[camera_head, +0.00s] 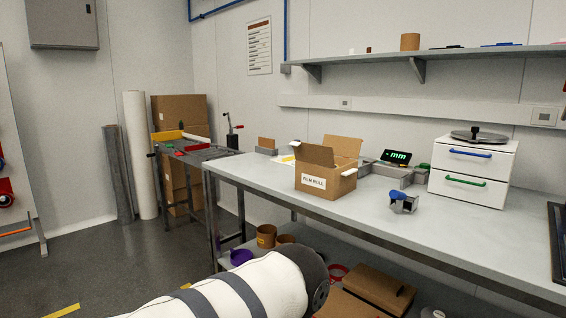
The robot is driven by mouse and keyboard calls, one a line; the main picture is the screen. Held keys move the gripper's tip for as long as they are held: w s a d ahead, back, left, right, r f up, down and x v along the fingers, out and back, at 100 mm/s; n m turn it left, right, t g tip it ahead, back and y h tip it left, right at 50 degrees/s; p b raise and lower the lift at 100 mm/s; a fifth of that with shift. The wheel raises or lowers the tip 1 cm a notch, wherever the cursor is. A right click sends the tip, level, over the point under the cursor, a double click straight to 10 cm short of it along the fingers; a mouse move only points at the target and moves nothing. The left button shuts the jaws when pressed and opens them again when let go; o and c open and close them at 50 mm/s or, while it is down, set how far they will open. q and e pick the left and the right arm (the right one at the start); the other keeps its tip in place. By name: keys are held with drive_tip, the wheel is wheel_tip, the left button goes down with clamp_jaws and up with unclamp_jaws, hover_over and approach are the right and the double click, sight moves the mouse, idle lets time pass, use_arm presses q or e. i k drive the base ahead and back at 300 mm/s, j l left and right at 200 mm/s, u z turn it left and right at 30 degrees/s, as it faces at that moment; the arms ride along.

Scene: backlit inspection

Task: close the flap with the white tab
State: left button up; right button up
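An open cardboard box (325,187) with a white label on its front stands on the grey worktable (240,172). One flap (318,155) stands up at its left side and another flap (347,146) stands up at the back. A small flap edge shows at the right. A white, grey-banded link of my arm crosses the bottom of the view, well below and in front of the box. Neither gripper is in view.
Right of the box are grey bins with a green-lit display (397,157), a blue-handled tape dispenser (403,201) and a white drawer unit (473,170). The tabletop in front of the box is clear. A shelf (450,53) hangs above; cartons (380,288) lie below.

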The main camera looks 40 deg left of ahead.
sight(321, 154)
drive_tip(key=j+u, duration=0.2)
drive_tip(key=j, duration=1.4)
drive_tip(key=j+u, duration=0.15)
drive_tip(key=j, duration=1.45)
